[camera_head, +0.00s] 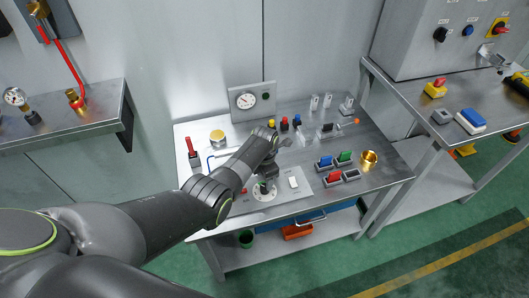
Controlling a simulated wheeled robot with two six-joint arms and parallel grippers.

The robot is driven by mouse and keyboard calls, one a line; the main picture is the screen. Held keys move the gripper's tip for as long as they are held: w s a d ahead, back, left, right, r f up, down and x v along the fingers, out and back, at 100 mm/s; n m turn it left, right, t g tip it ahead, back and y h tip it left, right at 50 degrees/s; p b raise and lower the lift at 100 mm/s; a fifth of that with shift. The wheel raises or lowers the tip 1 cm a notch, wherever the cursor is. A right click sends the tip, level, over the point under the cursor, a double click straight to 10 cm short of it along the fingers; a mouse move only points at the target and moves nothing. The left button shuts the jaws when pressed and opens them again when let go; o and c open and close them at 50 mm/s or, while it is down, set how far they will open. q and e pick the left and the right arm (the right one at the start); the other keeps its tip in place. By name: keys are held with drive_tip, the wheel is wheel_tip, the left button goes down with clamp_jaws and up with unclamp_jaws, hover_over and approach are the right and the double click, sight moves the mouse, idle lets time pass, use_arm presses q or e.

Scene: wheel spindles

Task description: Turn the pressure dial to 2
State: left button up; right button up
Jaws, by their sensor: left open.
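A white round dial face (264,195) lies on a light plate near the front of the middle metal table, with a small dark knob at its centre. I take it to be the pressure dial; its numbers and pointer are too small to read. My left gripper (264,182) points down right over the dial knob, open. I cannot tell whether its fingers touch the knob. The wrist hides the area behind the dial. A round gauge (246,101) stands on a grey panel at the table's back. My right gripper is not in view.
A white rocker switch (294,183) sits right of the dial. Blue, green and red blocks (344,157) and a brass cup (369,159) stand further right. A red-handled lever (191,148) and a yellow-topped jar (217,137) are at the left. The table's front edge is close to the dial.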

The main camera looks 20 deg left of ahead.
sight(264, 186)
use_arm(q)
wheel_tip(264, 186, up, 12)
drive_tip(key=shift+p, duration=0.35)
idle(0.5)
